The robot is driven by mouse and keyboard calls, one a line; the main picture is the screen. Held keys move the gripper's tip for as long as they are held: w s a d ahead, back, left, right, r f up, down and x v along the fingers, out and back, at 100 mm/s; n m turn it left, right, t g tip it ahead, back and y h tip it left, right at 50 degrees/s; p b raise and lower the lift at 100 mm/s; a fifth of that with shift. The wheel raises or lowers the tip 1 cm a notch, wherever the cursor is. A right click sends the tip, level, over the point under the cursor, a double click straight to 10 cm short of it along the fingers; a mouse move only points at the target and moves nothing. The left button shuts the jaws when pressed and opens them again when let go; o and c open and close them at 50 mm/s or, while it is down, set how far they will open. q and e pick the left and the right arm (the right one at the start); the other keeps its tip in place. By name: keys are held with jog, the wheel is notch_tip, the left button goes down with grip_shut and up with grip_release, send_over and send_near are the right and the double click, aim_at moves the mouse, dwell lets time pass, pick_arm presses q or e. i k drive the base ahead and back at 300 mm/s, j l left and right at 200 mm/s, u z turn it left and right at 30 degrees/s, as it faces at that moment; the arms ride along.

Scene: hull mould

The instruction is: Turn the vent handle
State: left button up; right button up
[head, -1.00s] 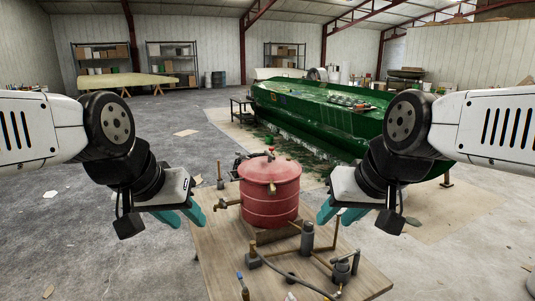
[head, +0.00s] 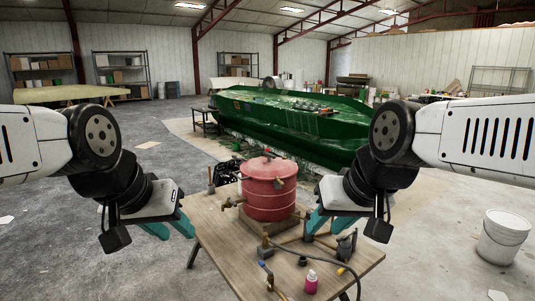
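A red pot (head: 269,187) with a domed lid stands on the wooden table (head: 225,245). A brass fitting (head: 230,203) sticks out of its left side, and a small brass lever (head: 279,182) shows at the front near the lid. I cannot tell for sure which one is the vent handle. My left gripper (head: 170,226) has its teal fingers spread, empty, left of the pot and apart from it. My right gripper (head: 331,224) is open and empty, right of the pot. It hides part of the table's right side.
A green boat hull (head: 300,125) lies behind. A white bucket (head: 503,237) stands on the floor at right. Open concrete floor lies to the left.

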aim_at(270, 155)
jog(key=j+z, duration=0.35)
jog(key=j, duration=0.3)
jog(key=j+z, duration=0.35)
jog(key=j, duration=0.35)
jog(key=i+j+z, duration=0.2)
jog(key=j, duration=0.2)
jog(key=i+j+z, duration=0.15)
jog(key=j, duration=0.25)
jog(key=j+z, duration=0.2)
jog(key=j, duration=0.25)
jog(key=i+j+z, duration=0.2)
jog(key=j, duration=0.3)
jog(key=i+j+z, duration=0.25)
jog(key=i+j, duration=0.2)
jog(key=i+j+z, duration=0.25)
jog(key=j, duration=0.4)
jog(key=i, duration=0.1)
